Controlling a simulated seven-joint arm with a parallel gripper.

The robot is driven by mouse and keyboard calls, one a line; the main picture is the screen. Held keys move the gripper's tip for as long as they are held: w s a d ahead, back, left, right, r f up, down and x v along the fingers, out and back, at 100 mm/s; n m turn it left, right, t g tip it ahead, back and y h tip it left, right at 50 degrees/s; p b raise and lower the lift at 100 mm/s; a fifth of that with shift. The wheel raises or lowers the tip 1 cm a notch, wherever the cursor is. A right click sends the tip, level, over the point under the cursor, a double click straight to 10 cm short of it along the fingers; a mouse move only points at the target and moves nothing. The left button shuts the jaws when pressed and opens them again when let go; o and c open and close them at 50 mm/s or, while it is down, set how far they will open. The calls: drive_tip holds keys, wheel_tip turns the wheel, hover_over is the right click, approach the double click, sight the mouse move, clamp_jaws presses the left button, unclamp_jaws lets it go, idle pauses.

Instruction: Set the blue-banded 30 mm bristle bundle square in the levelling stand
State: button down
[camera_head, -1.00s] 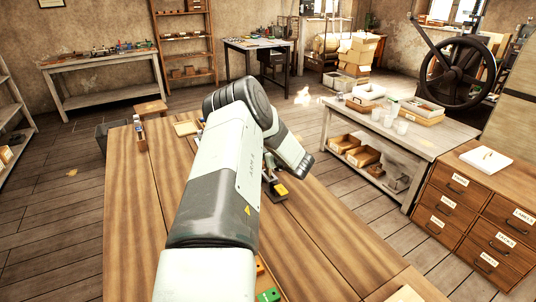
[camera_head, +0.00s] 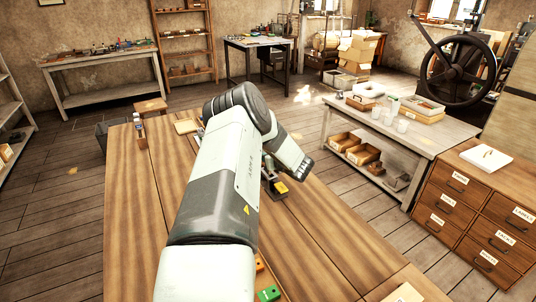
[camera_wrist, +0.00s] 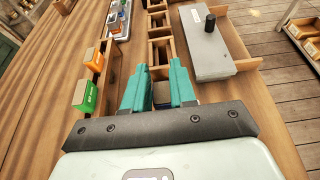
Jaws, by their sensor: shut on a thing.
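In the wrist view my gripper (camera_wrist: 159,88) has two teal fingers, close together and pointing away from the camera. They are shut on a small tan piece with blue at its near end (camera_wrist: 162,101), which looks like the blue-banded bristle bundle. Most of it is hidden between the fingers, and its tilt cannot be told. A flat grey block with a black knob (camera_wrist: 198,52) sits on wood to the right of the fingers. Whether it is the levelling stand is unclear. In the head view my arm hides the gripper and bundle.
A wooden compartment rack (camera_wrist: 160,22) lies beyond the fingers. A tray of small coloured items (camera_wrist: 116,22) is farther off. The bench (camera_head: 128,220) has bare wood at left.

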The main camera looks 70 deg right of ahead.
drive_tip(key=shift+f, duration=1.25)
drive_tip(key=c, duration=0.8)
unclamp_jaws()
drive_tip(key=v, duration=1.1)
